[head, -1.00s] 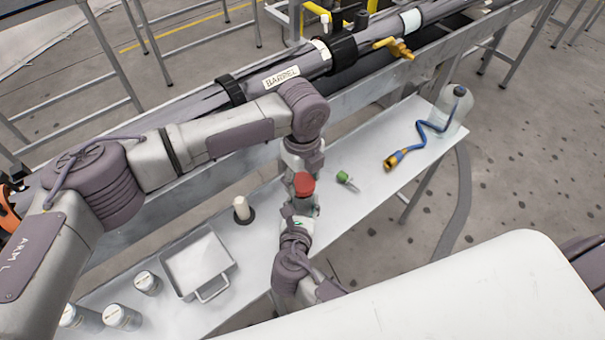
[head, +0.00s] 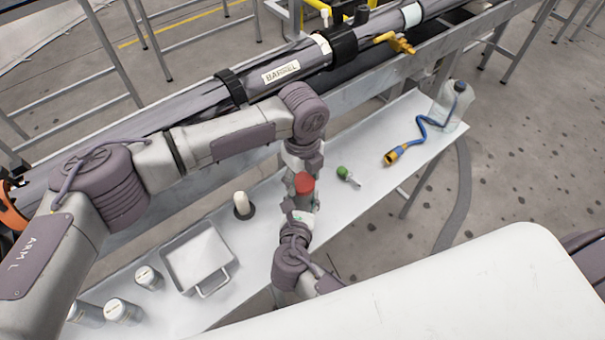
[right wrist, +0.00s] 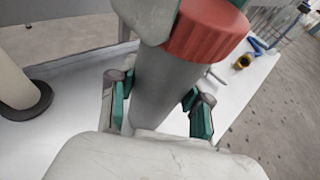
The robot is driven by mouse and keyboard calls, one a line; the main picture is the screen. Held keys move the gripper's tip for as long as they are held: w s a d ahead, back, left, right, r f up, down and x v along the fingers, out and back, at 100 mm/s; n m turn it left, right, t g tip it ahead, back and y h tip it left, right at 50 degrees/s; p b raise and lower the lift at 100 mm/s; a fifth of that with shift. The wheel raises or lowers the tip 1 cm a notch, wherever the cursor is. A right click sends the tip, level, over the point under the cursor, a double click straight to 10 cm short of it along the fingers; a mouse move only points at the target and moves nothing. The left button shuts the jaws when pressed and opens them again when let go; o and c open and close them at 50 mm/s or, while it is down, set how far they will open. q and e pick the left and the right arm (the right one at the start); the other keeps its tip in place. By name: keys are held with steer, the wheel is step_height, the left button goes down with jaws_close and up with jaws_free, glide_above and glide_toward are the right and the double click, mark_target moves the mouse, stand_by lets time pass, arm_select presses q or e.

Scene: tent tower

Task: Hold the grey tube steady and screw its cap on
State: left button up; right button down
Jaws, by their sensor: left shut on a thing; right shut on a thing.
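The grey tube (right wrist: 165,85) stands roughly upright between the teal-padded fingers of my right gripper (right wrist: 160,105), which is shut on it. In the head view the right gripper (head: 302,214) comes up from below and mostly hides the tube. The red cap (head: 304,183) sits at the tube's top end, and shows large in the right wrist view (right wrist: 207,32). My left gripper (head: 303,172) reaches down from above and is shut on the cap; its fingers partly cover it. I cannot tell how far the threads are engaged.
The white bench holds a grey tray (head: 165,262), a cream peg on a black base (head: 241,203), several lidded jars (head: 122,312), a green-topped item (head: 343,173), a blue hose (head: 421,132) and a clear jug (head: 453,105). A long barrel (head: 285,72) runs behind.

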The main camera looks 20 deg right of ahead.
arm_select(q)
steer(key=shift+f, duration=0.55)
stand_by(0.4)
steer(key=m, duration=0.5)
steer(key=shift+m, duration=0.4)
steer(key=m, duration=1)
steer(key=shift+m, duration=0.3)
steer(key=o, duration=0.8)
